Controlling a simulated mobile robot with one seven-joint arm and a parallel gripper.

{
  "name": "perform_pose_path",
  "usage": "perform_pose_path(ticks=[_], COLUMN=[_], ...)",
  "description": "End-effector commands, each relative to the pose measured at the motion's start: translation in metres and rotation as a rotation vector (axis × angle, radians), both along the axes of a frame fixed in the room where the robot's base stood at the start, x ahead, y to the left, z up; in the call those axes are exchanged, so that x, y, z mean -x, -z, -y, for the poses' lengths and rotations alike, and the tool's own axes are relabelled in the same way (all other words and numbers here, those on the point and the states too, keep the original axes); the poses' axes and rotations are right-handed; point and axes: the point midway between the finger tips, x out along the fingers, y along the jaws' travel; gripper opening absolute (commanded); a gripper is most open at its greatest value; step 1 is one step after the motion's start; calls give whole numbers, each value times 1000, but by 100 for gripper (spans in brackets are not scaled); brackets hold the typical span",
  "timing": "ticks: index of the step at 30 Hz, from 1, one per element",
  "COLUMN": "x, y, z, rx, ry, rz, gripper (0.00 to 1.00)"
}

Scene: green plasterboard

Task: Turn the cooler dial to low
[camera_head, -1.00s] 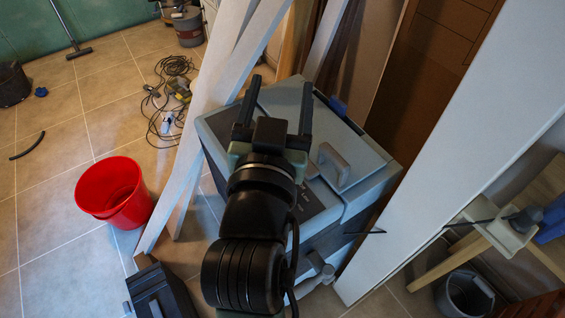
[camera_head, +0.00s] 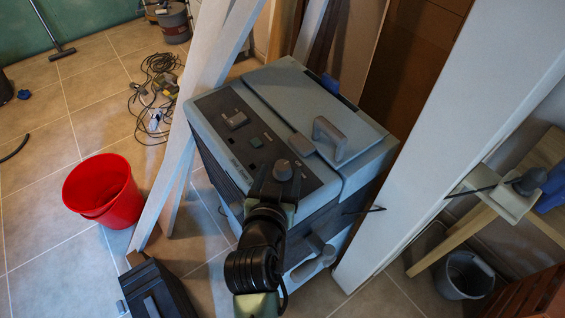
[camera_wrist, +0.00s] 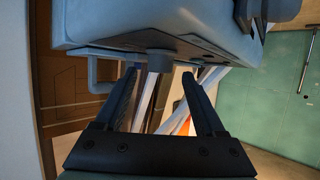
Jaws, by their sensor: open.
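The cooler (camera_head: 365,135) is a blue-grey box with a dark sloping control panel (camera_head: 215,108) and a grey lid handle (camera_head: 329,137). A round dark dial (camera_head: 283,170) sits at the panel's near right end. In the wrist view the cooler (camera_wrist: 150,22) fills the top, and a dark knob (camera_wrist: 158,63), which looks like this dial, shows between the fingertips. My gripper (camera_head: 280,177) is open and empty at the dial, its fingers on either side in the picture. I cannot tell whether they touch it. The dial's setting marks are too small to read.
White beams (camera_head: 188,120) lean to the left, and a broad white post (camera_head: 430,140) stands right. A red bucket (camera_head: 105,192) and dark case (camera_head: 160,290) stand on the tiles.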

Motion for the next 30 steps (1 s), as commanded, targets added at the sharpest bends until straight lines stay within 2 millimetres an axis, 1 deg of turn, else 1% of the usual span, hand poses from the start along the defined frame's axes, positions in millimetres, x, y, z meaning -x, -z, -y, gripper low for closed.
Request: perform_pose_path(ticks=[1,3,9,13,20,21,26,30], x=[-9,-17,-34,-37,-38,-38,-38,-38], y=[3,6,14,16,16,16,16,16], z=[1,3,5,6,6,6,6,6], rx=[-1,-3,-1,-1,-1,-1,-1,-1], ry=[0,1,0,0,0,0,0,0], rz=[0,0,0,1,1,1,1,1], gripper=[72,72,72,72,72,70,41,16])
